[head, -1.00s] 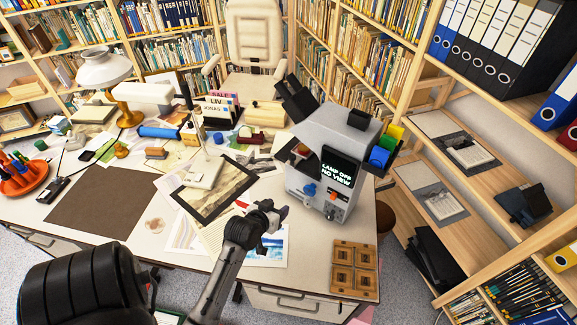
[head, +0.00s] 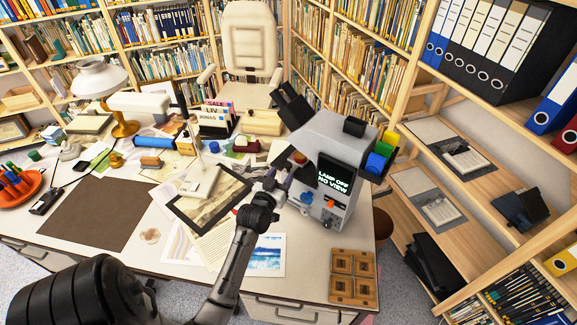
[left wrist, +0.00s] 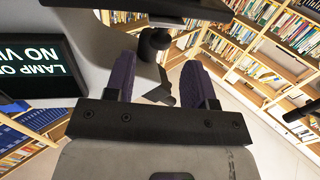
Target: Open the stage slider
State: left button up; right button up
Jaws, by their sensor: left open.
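A grey microscope-like machine (head: 322,131) stands on the desk at right of centre, and its screen (head: 336,181) reads "LAMP OFF NO VIEW". Part of the screen also shows in the left wrist view (left wrist: 32,66). My left gripper (head: 270,184) is at the machine's left side, low near its front. In the left wrist view my left gripper (left wrist: 158,66) is open, with purple fingers on both sides of a dark part (left wrist: 153,42) of the machine. I cannot tell whether they touch it. The stage slider is not clearly distinguishable. My right gripper is not in view.
A framed picture (head: 209,200) and papers lie left of my left arm. A wooden tray (head: 353,277) sits at the desk's front right corner. A lamp (head: 103,80) and clutter fill the back left. A brown mat (head: 95,208) lies clear at left.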

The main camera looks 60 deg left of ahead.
aim_at(287, 167)
pick_arm(q)
jog(key=shift+b+x, duration=0.3)
jog(key=shift+x, duration=2.7)
jog(key=shift+c, duration=0.4)
grip_shut()
